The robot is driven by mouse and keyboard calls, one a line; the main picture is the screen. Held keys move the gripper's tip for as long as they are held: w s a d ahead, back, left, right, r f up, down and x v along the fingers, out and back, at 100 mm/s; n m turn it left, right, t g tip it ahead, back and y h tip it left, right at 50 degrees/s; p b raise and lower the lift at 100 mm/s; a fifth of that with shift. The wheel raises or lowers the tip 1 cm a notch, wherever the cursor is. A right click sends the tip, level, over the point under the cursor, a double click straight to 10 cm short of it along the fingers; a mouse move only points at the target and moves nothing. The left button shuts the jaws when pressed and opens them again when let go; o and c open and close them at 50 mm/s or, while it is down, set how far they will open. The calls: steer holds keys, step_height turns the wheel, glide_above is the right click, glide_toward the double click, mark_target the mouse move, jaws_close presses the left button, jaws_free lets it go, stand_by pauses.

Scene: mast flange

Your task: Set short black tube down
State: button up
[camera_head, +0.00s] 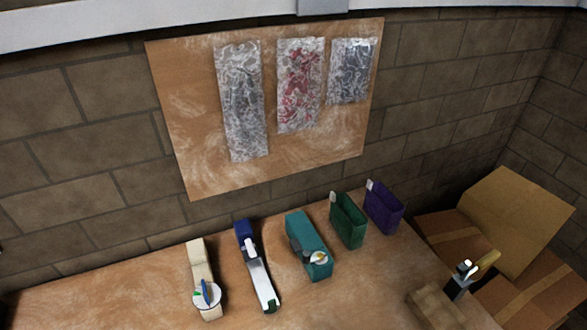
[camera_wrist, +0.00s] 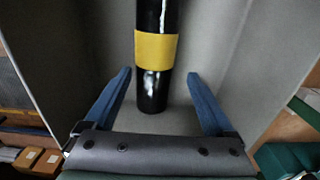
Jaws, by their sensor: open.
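The short black tube (camera_wrist: 154,90) shows in the wrist view, with a wide yellow band around it. Its top runs out of the frame and its lower end rests on or just over a grey surface. My gripper (camera_wrist: 159,74) has its two blue fingers spread wide, one on each side of the tube, with a visible gap on both sides. Whether the tube touches anything behind it I cannot tell. I cannot make out the tube in the head view.
Grey panels (camera_wrist: 225,60) surround the tube in the wrist view. In the head view, a wooden table holds a teal block (camera_head: 309,245), a green bin (camera_head: 348,220) and a purple bin (camera_head: 383,207). An open cardboard box (camera_head: 515,222) stands at the right.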

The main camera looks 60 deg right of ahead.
step_height(320, 180, up, 10)
stand_by(0.4)
steer(key=shift+r, duration=0.1)
